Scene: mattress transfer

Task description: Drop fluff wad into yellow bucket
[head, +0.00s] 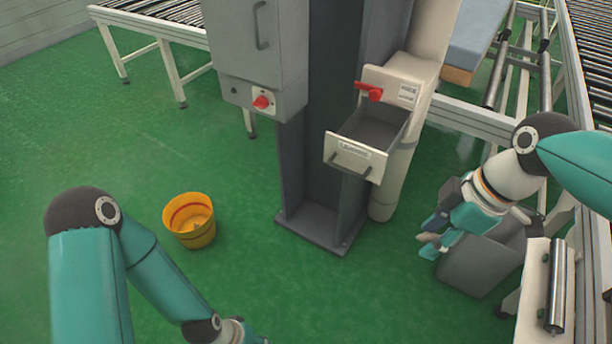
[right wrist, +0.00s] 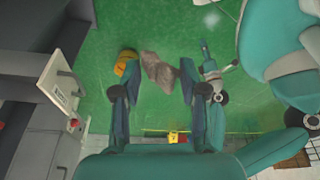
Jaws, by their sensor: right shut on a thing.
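The yellow bucket (head: 190,236) stands on the green floor left of the column, its open top facing up. In the right wrist view, part of the bucket (right wrist: 127,56) shows behind one finger. My right gripper (head: 432,238) is at the right, over the floor beside the grey bin and well away from the bucket. It is shut on the fluff wad (right wrist: 158,70), a grey-brown lump between the fingertips. My left gripper (right wrist: 205,48) shows small in the right wrist view; its jaws are too small to read. The head view cuts it off at the bottom edge.
A grey bin (head: 478,262) stands just behind my right gripper. A column with an open drawer (head: 352,158) sticking out stands between gripper and bucket. Roller conveyors (head: 160,14) run along the back. The green floor between column and bucket is clear.

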